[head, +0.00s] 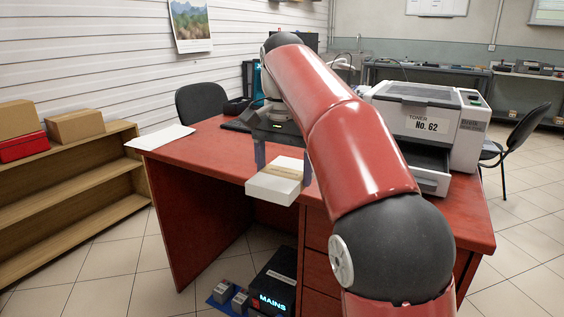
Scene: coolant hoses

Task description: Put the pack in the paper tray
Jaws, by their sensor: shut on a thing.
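A white pack (273,188) with a tan band hangs between the fingers of my gripper (283,172), which is shut on it. The pack appears level and overlaps the front edge of the red desk in the picture; its height above the desk is hard to tell. My arm hides the tray's left part, and the tray's inside shows only partly.
The red desk (220,152) has a white sheet (160,137) at its left end. A black unit marked "MAINS" (274,288) is on the floor below. A wooden shelf (70,195) with boxes stands at left, and dark chairs stand behind and right of the desk.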

